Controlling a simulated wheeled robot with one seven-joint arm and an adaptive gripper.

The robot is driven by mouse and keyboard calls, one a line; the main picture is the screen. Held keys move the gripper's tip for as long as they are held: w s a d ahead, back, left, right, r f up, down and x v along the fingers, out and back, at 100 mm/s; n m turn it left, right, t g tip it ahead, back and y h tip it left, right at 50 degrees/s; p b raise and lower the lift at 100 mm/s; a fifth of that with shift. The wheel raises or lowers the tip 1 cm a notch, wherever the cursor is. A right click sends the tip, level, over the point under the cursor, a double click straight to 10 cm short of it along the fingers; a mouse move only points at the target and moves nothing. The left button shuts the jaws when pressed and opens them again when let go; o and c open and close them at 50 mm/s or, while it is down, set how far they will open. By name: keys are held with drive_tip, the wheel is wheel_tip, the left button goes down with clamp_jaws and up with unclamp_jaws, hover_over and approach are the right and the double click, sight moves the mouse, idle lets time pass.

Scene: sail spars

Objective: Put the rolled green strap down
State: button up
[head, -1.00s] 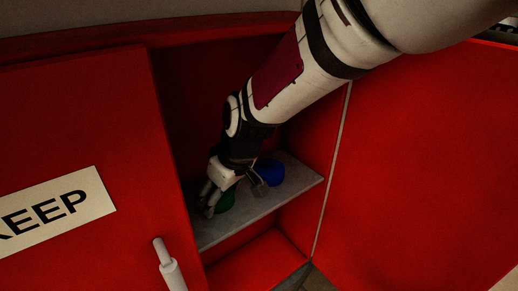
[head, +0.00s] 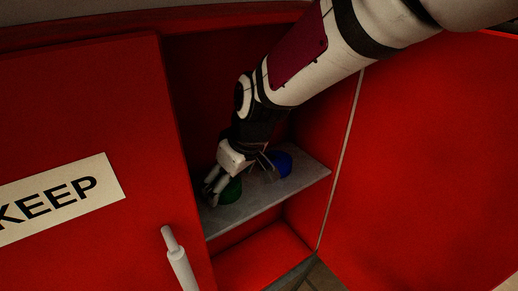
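The rolled green strap (head: 232,191) rests on the grey shelf (head: 244,215) inside the red cabinet, partly hidden behind my gripper's left finger. My gripper (head: 242,190) reaches down into the cabinet from the upper right. Its fingers are spread wide, one to the left of the green strap and one to its right, near a blue roll. I see no finger closed on the strap. Whether a finger still touches it is too small to tell.
The blue roll (head: 283,163) sits on the shelf just right of my gripper. A red panel with a "KEEP" label (head: 62,199) and a pale handle (head: 178,258) stands at left. A red panel (head: 430,160) stands at right. The shelf's front strip is clear.

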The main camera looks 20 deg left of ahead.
drive_tip(key=v, duration=1)
drive_tip(key=d+r+m+t+h, duration=0.1)
drive_tip(key=d+r+m, duration=0.2)
drive_tip(key=d, duration=0.6)
drive_tip(key=s+d+m+h, duration=0.1)
drive_tip(key=s+d+m, duration=0.2)
drive_tip(key=d, duration=0.5)
drive_tip(key=s+d+m+t+h, duration=0.1)
drive_tip(key=s+d+m, duration=0.2)
drive_tip(key=s+d, duration=0.3)
drive_tip(key=s+d+f+m+t+h, duration=0.1)
drive_tip(key=s+d+m, duration=0.3)
drive_tip(key=d, duration=0.6)
drive_tip(key=shift+s+d, duration=0.15)
drive_tip(key=shift+d, duration=0.25)
